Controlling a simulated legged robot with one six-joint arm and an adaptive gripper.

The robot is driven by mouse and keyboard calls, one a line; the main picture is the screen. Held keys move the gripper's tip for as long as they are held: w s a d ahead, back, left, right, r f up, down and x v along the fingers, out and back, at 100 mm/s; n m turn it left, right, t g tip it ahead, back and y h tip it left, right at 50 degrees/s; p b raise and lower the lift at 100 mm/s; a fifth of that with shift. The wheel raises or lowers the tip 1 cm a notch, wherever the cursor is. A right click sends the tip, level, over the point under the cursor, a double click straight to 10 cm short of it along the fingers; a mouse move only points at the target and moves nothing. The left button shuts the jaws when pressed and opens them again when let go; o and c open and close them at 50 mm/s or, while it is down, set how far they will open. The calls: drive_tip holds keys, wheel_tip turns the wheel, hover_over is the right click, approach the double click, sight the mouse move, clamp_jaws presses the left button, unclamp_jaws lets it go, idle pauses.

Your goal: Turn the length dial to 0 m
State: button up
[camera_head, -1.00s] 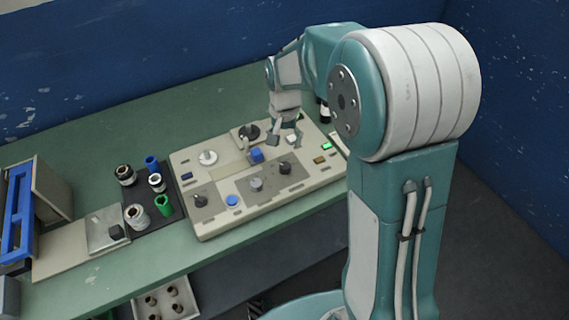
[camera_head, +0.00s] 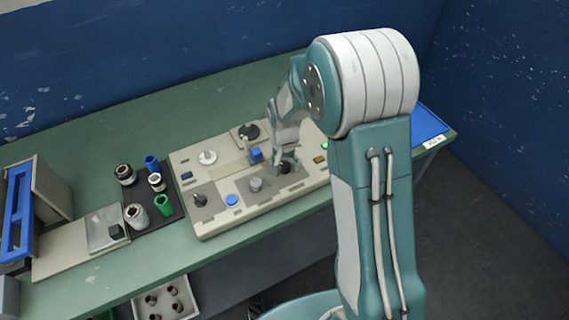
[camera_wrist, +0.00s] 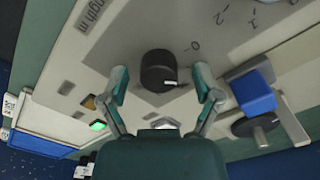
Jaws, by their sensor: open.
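The length dial (camera_wrist: 157,70) is a round black knob with a white mark, on a pale panel in the wrist view. The mark lies at its lower right side. Part of a "length m" label shows at the upper left. My gripper (camera_wrist: 160,76) is open, with one finger on each side of the knob and visible gaps. In the head view my gripper (camera_head: 285,163) is over the panel's front right knob, which it partly hides.
The control panel (camera_head: 222,222) lies on a green table. A blue block (camera_wrist: 252,92) and a black wheel (camera_wrist: 256,127) are close to the right finger. A lit green button (camera_wrist: 98,125) is at the left. Spools (camera_head: 136,215) stand left of the panel.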

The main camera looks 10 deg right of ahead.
clamp_jaws()
drive_tip(key=shift+n, duration=0.4)
drive_tip(key=n, duration=0.3)
drive_tip(key=shift+n, duration=2.1)
drive_tip(key=shift+s, duration=0.1)
unclamp_jaws()
